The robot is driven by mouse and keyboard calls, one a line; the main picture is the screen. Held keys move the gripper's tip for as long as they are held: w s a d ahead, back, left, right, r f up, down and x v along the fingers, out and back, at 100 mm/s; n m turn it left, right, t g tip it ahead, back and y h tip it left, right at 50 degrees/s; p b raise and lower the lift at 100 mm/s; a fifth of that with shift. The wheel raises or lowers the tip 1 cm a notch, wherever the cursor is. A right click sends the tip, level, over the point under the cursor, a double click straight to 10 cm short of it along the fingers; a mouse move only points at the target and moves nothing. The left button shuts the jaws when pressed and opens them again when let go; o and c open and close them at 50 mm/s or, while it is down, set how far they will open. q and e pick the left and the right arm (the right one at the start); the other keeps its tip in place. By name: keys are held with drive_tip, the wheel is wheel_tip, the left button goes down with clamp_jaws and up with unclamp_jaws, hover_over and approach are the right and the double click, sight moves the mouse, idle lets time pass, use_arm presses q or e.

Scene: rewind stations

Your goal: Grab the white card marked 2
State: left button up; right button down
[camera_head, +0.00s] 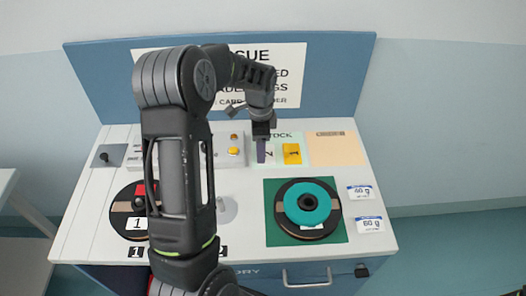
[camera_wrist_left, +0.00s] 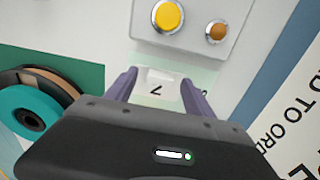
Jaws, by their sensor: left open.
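The white card marked 2 (camera_head: 270,153) lies on the pale green stock patch, partly hidden behind my gripper in the head view. In the left wrist view the white card (camera_wrist_left: 159,90) sits between my two purple fingers, with its dark figure visible. My left gripper (camera_head: 262,154) is open and points down at the card. In the left wrist view the gripper (camera_wrist_left: 158,79) has one finger on either side of it; I cannot tell whether they touch it. My right gripper is not in view.
A yellow card marked 1 (camera_head: 292,153) lies just right of the white card. A grey button box (camera_head: 231,160) stands left of it. A teal spool (camera_head: 329,206) lies on a green mat in front. A blue sign board (camera_head: 340,75) rises behind.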

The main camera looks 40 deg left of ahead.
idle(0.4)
use_arm(q)
clamp_jaws()
idle(0.5)
